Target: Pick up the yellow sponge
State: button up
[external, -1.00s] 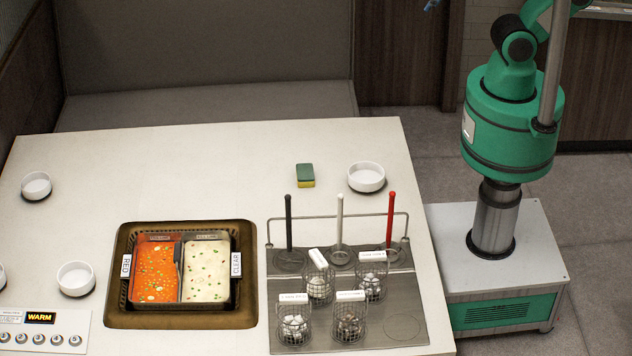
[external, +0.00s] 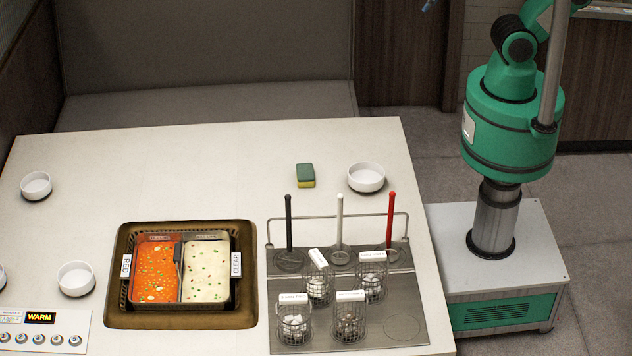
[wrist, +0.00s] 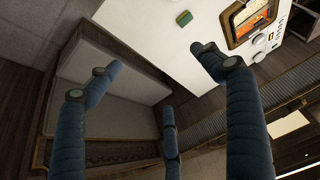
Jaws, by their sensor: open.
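The yellow sponge (external: 306,179), with a green top layer, lies on the white table just left of a white bowl. In the wrist view a small green block that looks like the sponge (wrist: 184,18) shows near the top edge, on the pale table. My gripper (wrist: 156,60) has blue padded fingers spread wide apart, with nothing between them. It is open and well away from the sponge. In the external view only a small blue bit shows at the top edge, perhaps a fingertip.
A white bowl (external: 366,177) stands close right of the sponge. A metal rack (external: 409,285) with upright handles and several wire baskets is in front of it. The two-part sauce well (external: 185,318) is at front left. The table left of the sponge is clear.

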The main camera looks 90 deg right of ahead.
jog(key=w+a+f+n+g+b, duration=0.1)
jog(key=w+f+n, duration=0.1)
jog(key=w, duration=0.4)
jog(key=w+a+f+n+g, duration=0.1)
jog(key=w+n, duration=0.2)
jog(key=w, duration=0.3)
jog(key=n+g+b, duration=0.3)
jog(key=n+g, duration=0.1)
jog(key=n, duration=0.9)
send_over(301, 171)
notch_tip(301, 171, down, 34)
jog(key=shift+a+f, duration=0.1)
jog(key=shift+f, duration=0.2)
jog(key=shift+f+b, duration=0.65)
jog(key=shift+f, duration=3.6)
